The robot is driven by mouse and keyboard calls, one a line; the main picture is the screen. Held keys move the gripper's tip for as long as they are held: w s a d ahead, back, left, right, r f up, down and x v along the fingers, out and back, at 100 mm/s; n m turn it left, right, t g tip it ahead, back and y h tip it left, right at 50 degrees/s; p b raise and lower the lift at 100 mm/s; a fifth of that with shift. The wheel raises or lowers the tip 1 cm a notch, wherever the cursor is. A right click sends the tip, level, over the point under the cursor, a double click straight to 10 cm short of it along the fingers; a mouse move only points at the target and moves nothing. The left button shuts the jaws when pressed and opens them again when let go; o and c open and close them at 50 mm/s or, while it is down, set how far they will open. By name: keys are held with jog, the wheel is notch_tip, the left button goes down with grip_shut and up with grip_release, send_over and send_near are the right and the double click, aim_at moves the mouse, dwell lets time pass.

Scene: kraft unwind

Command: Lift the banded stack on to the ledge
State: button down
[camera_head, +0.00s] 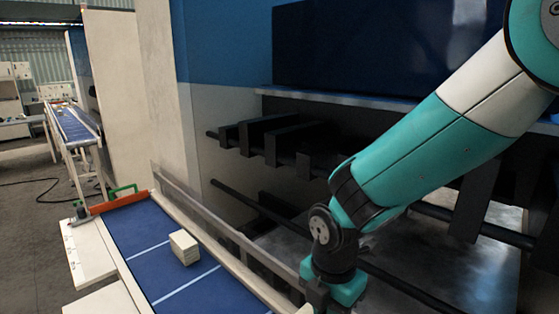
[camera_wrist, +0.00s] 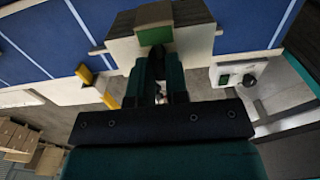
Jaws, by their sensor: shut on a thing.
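In the wrist view, my gripper (camera_wrist: 158,60) is shut on a cream stack with a green band (camera_wrist: 153,37). The fingers cover the middle of the stack's near side, and blue belt shows behind it. In the head view my gripper (camera_head: 318,296) is at the bottom edge; its fingertips and the held stack are out of frame. A pale ledge (camera_head: 88,252) runs along the left side of the blue belt in the head view.
Another cream stack (camera_head: 184,247) stands on the blue belt (camera_head: 135,225), left of my gripper. An orange bar (camera_head: 118,203) with a green handle crosses the belt's far end. A metal rail (camera_head: 215,222) borders the belt's right. The wrist view shows a control box with a knob (camera_wrist: 249,80).

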jog(key=shift+r+p, duration=0.85)
jog(key=shift+r, duration=0.45)
notch_tip(320, 180, up, 8)
jog(key=shift+r, duration=0.2)
jog(key=w+a, duration=0.8)
jog(key=shift+w+a, duration=0.25)
jog(key=shift+a, duration=0.05)
dwell(0.6)
jog(key=w+a, duration=0.8)
jog(key=shift+w+a, duration=0.2)
jog(key=shift+a, duration=0.05)
dwell(0.6)
